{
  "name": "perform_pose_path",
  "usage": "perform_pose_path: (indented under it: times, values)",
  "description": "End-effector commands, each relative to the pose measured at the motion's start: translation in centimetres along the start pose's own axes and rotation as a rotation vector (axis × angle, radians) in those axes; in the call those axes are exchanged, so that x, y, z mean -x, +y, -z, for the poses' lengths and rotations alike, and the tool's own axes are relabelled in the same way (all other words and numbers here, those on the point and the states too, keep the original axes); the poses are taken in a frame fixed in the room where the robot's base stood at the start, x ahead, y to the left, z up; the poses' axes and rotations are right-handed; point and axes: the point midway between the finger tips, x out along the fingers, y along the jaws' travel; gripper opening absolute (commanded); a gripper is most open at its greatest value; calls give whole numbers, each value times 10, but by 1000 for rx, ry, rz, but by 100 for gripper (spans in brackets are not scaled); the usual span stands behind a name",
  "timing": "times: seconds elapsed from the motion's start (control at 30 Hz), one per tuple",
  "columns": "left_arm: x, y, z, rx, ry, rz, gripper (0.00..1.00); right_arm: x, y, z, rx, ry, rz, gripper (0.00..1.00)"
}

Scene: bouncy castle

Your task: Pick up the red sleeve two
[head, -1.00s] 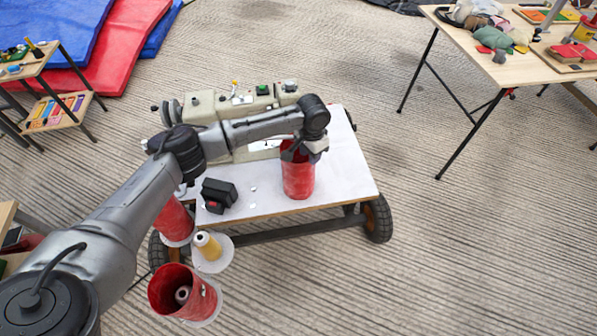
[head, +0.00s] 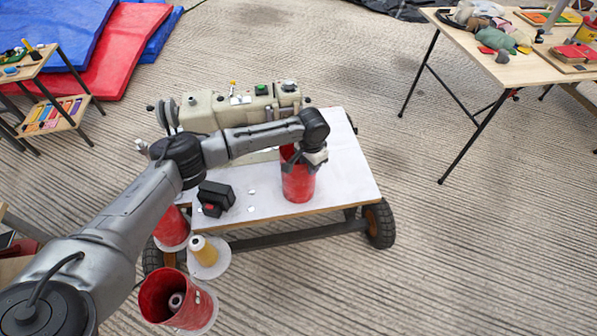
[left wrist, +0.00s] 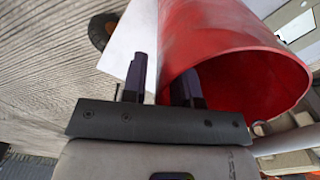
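A red sleeve (head: 298,187), an open upright tube, stands on the white-topped cart. My left gripper (head: 300,163) is at its upper rim. In the left wrist view, the sleeve (left wrist: 225,35) shows its open mouth, and my left gripper (left wrist: 160,75) straddles its wall, one dark finger inside and one outside. A gap shows between the fingers, so it looks open. Two more red sleeves are at the cart's left side: one (head: 171,229) partly behind my arm, one (head: 200,308) nearer with a spool inside. No label shows which is sleeve two. My right gripper is out of view.
The cart top (head: 345,175) also holds a beige machine (head: 235,110) behind the sleeve and a black box with a red button (head: 216,198). A table (head: 520,65) is at right; floor between is clear.

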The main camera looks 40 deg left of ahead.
Motion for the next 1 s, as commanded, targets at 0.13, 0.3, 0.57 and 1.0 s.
perform_pose_path:
  times: [0.13, 0.3, 0.57, 1.0]
  values:
    - [0, 0, 0, 0, 0, 0, 13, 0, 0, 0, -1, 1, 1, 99]
    - [0, 0, 0, 0, 0, 0, 0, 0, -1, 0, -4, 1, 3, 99]
    - [0, 0, 0, 0, 0, 0, 0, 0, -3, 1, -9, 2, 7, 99]
    - [3, 0, 0, 0, 0, 0, 0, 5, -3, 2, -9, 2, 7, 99]
